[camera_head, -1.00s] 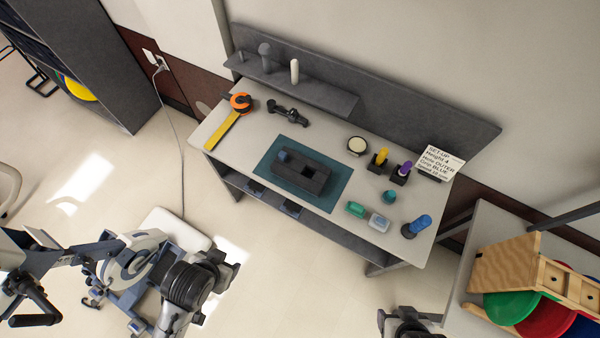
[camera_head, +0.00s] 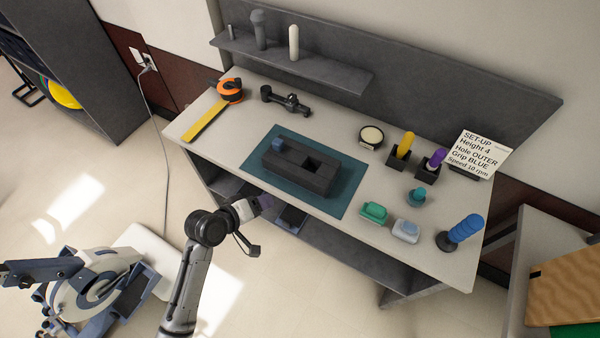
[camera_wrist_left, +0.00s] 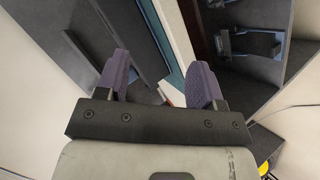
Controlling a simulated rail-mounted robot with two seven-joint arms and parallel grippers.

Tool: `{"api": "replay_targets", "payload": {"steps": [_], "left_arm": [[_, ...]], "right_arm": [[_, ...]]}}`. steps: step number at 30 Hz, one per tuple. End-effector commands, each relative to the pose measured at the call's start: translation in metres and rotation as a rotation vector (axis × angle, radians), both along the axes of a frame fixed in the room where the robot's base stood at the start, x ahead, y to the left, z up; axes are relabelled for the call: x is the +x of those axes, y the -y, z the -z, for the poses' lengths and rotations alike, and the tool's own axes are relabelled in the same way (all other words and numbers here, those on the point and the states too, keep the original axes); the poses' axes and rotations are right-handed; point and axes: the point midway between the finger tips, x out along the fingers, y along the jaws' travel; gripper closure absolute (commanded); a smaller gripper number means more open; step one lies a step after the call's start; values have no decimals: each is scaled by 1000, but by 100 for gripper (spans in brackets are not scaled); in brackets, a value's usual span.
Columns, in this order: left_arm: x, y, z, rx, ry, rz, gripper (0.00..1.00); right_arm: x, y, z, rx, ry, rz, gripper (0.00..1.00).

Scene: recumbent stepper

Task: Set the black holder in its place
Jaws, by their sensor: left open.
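Several black pieces are on the workbench, and I cannot tell for certain which is the holder. Small square black holders carry a yellow grip (camera_head: 405,145) and a purple grip (camera_head: 435,158). A black jointed piece (camera_head: 286,101) lies at the back left. My left gripper (camera_head: 263,202) is in front of the bench's front edge, open and empty; its purple fingers stand apart in the left wrist view (camera_wrist_left: 160,82). My right gripper is out of view.
A set-up card (camera_head: 476,150) stands at the back right. A blue grip (camera_head: 464,229), green box (camera_head: 373,213) and pale box (camera_head: 406,230) are at the front right. An orange-and-yellow tool (camera_head: 208,118) lies left. A shelf (camera_head: 330,76) runs behind.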

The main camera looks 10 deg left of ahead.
Motion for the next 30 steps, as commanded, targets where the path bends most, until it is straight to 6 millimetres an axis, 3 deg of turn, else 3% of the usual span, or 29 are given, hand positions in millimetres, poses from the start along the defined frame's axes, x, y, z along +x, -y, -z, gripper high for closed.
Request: {"api": "replay_targets", "payload": {"steps": [9,15,21,26,30], "left_arm": [[36,-14,-7,-1059,-217,-511,38],[47,-31,-29,-1591,-324,-673,38],[50,-41,-37,-1877,-411,-739,38],[52,-40,-37,-1966,-474,-758,38],[66,-36,-37,-1988,-491,-760,38]], "right_arm": [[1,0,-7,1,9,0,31],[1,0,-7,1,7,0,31],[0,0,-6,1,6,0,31],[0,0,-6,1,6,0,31],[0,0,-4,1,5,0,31]]}}
